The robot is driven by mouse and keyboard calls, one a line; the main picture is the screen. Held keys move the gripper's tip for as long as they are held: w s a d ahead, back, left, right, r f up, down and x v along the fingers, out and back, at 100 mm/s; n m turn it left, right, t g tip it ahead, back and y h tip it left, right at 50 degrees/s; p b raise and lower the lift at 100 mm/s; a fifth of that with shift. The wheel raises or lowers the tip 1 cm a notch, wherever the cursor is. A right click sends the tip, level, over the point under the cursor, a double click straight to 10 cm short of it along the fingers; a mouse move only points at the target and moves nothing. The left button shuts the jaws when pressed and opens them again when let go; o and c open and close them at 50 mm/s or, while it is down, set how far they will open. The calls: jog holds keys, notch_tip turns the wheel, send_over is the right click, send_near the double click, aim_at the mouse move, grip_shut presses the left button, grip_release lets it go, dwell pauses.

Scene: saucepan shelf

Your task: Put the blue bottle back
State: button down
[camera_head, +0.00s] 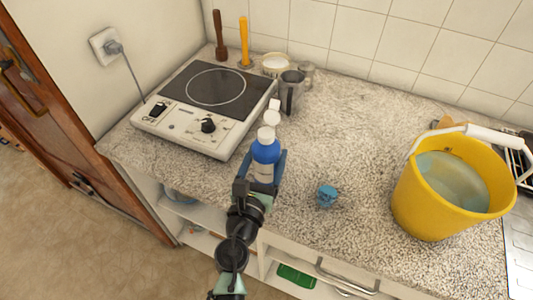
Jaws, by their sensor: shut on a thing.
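The blue bottle (265,150), with a white cap and a pale lower part, stands roughly upright near the front edge of the granite counter. My gripper (264,170) is shut on it, with a finger on each side of its lower part. The arm reaches in from the bottom of the view and hides the bottle's base, so I cannot tell whether it touches the counter.
A hotplate (215,88) is to the left. A white round-topped item (272,118) and a grey jug (291,92) stand behind the bottle. A small blue object (327,195) and a yellow bucket (430,200) are to the right. The middle of the counter (345,130) is clear. Open shelves (195,212) lie below.

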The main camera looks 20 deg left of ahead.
jog(key=shift+r, duration=0.1)
grip_release()
jog(key=shift+f, duration=0.2)
